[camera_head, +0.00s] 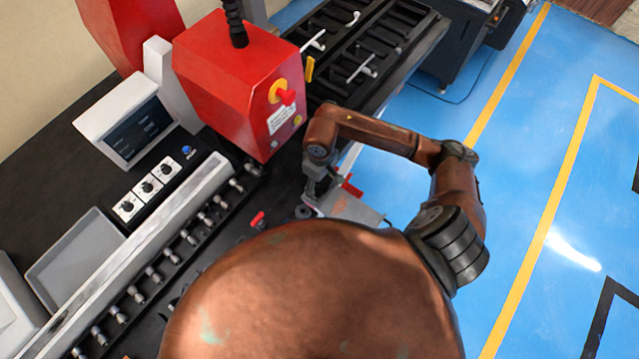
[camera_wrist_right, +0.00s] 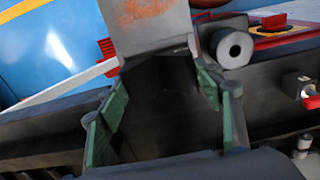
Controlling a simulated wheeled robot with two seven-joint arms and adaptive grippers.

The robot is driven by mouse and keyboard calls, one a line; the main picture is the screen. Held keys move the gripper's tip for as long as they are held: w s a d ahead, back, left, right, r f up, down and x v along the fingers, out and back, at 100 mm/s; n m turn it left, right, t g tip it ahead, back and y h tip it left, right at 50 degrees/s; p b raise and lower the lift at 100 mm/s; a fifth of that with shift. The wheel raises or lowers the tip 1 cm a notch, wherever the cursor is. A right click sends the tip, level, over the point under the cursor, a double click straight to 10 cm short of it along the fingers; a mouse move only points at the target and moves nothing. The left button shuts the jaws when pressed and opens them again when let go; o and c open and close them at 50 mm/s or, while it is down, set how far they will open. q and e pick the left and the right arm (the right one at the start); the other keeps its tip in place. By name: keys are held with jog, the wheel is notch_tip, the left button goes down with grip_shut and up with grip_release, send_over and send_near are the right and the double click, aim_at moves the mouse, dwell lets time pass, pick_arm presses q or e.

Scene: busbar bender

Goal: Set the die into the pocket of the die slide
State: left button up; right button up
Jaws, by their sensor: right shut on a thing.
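My right gripper (camera_head: 312,190) is low over the dark machine bed, beside a grey plate. In the right wrist view its two green-padded fingers (camera_wrist_right: 165,92) stand either side of a dark block, which I take to be the die (camera_wrist_right: 165,115). The gripper is shut on it. The block's lower part and its contact with anything beneath are hidden. In the head view the die is too small and covered to make out. I cannot make out the die slide's pocket in either view. My left gripper is not in view.
A grey plate (camera_head: 358,210) with an orange patch lies just right of the gripper; it also shows in the wrist view (camera_wrist_right: 150,25). A grey roller (camera_wrist_right: 234,47) stands close by. The red machine head (camera_head: 235,75) rises at upper left. Blue floor (camera_head: 540,130) is clear at right.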

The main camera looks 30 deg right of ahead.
jog(key=shift+f+p, duration=0.3)
jog(key=shift+f, duration=0.5)
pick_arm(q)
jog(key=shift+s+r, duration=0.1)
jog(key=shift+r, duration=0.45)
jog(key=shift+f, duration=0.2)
pick_arm(e)
jog(key=shift+f, duration=0.15)
jog(key=o, duration=1.6)
jog(key=shift+f+b, duration=0.1)
jog(key=shift+b, duration=0.2)
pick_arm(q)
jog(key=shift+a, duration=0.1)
pick_arm(e)
jog(key=o, duration=0.5)
